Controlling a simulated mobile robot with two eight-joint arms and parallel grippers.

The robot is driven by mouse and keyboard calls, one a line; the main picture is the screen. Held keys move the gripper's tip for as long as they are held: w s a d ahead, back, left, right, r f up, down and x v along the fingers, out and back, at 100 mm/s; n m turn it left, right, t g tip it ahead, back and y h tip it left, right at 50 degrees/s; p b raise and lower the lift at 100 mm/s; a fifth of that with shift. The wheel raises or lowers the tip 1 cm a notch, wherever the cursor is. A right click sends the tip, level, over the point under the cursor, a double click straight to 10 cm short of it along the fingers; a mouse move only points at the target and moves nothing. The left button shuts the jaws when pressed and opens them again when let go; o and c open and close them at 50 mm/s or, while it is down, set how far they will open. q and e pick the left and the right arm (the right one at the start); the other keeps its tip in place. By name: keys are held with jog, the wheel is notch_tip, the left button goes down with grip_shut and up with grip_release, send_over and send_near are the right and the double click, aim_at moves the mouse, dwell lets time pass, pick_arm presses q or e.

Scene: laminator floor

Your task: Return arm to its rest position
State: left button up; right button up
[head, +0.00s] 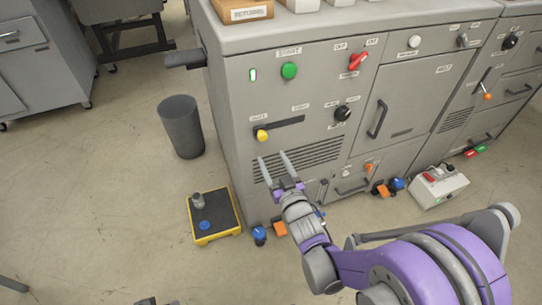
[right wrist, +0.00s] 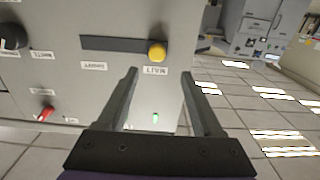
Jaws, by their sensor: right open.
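My right arm (head: 430,265), purple and grey, comes in from the lower right in the head view. Its gripper (head: 273,157) is open and empty, with its two fingers apart in front of the vent slats of the grey machine (head: 225,115). In the right wrist view the open fingers (right wrist: 160,73) have nothing between them. A yellow knob (right wrist: 157,50) at the end of a dark slot shows beyond the tips; it also shows in the head view (head: 262,135). I cannot tell the exact gap to the panel. My left gripper is not recognisable in view.
A yellow-edged black platform (head: 228,222) and a grey bin (head: 182,127) stand on the floor left of the machine. A white box with a red switch (head: 438,187) lies at its front right. A dark handle (head: 186,59) sticks out left. The floor at lower left is mostly clear.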

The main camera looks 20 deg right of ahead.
dwell(0.4)
jog(key=s+f+g, duration=0.4)
jog(key=s+g, duration=0.3)
jog(key=s, duration=0.6)
jog(key=s+f+g, duration=0.3)
jog(key=s+g, duration=0.3)
jog(key=s, duration=0.7)
pick_arm(q)
notch_tip(320, 180, up, 23)
jog(key=w+t+p, duration=0.1)
jog(key=p, duration=1.9)
jog(key=shift+w, duration=0.25)
pick_arm(e)
notch_tip(320, 180, up, 22)
jog(key=shift+w+r+h, duration=0.25)
jog(key=shift+w+h, duration=0.05)
jog(key=shift+w, duration=0.05)
